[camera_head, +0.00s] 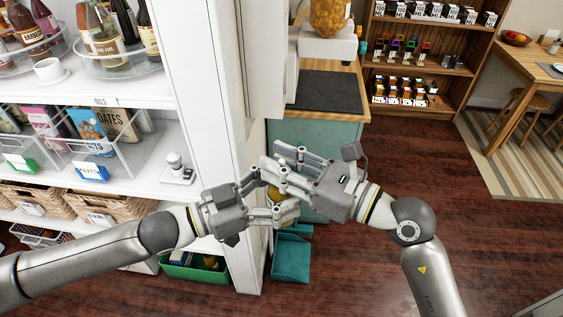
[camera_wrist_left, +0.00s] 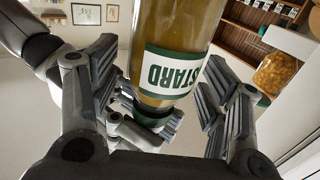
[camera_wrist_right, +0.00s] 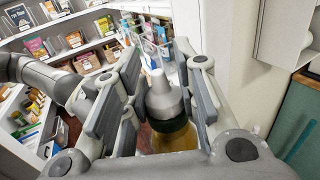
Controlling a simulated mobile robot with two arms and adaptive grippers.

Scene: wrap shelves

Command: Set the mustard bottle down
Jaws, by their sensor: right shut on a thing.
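The mustard bottle is amber with a white and green label, best seen in the left wrist view (camera_wrist_left: 178,72). In the head view only a yellow patch of it (camera_head: 276,193) shows between my two grippers. My right gripper (camera_head: 278,172) is shut on the bottle; in the right wrist view the bottle's grey pointed cap and dark collar (camera_wrist_right: 165,100) lie between its fingers. My left gripper (camera_head: 262,197) is open, its fingers on either side of the bottle, with gaps showing in the left wrist view. The bottle's far side is hidden.
White shelves (camera_head: 150,165) with bottles, boxes and baskets stand at the left, ending in a white upright panel (camera_head: 215,110). A counter with a dark top (camera_head: 330,92) is behind the grippers. A teal bin (camera_head: 291,258) sits on the floor below. Wooden floor is free at right.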

